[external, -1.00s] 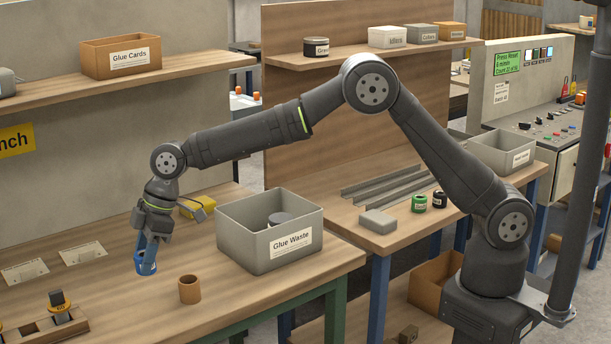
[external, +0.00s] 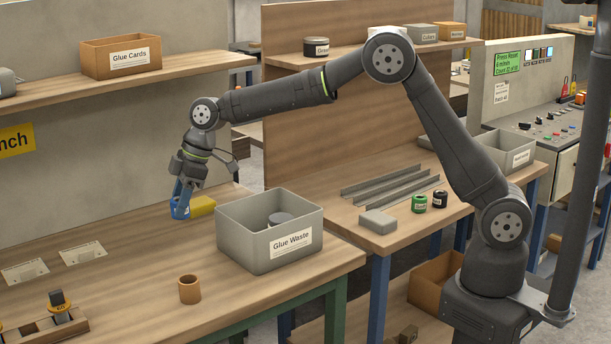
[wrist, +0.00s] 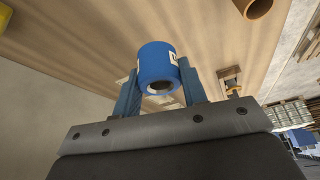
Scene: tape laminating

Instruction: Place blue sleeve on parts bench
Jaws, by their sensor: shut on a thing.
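The blue sleeve (external: 179,210) is held at the tips of my gripper (external: 182,200), above the back part of the near wooden bench (external: 140,285). In the wrist view, the sleeve (wrist: 157,62) sits between the two blue fingers of my gripper (wrist: 158,88), with its open end and a white label patch showing. The fingers are shut on it. The sleeve appears raised off the bench top. A second wooden bench (external: 330,205) stands behind and to the right. Which one is the parts bench I cannot tell; the yellow sign is cut off.
A grey Glue Waste bin (external: 235,235) stands right of my gripper. A brown tube (external: 189,290) stands nearer the front. The second bench holds metal channels (external: 385,187), a grey block (external: 378,221) and small jars.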

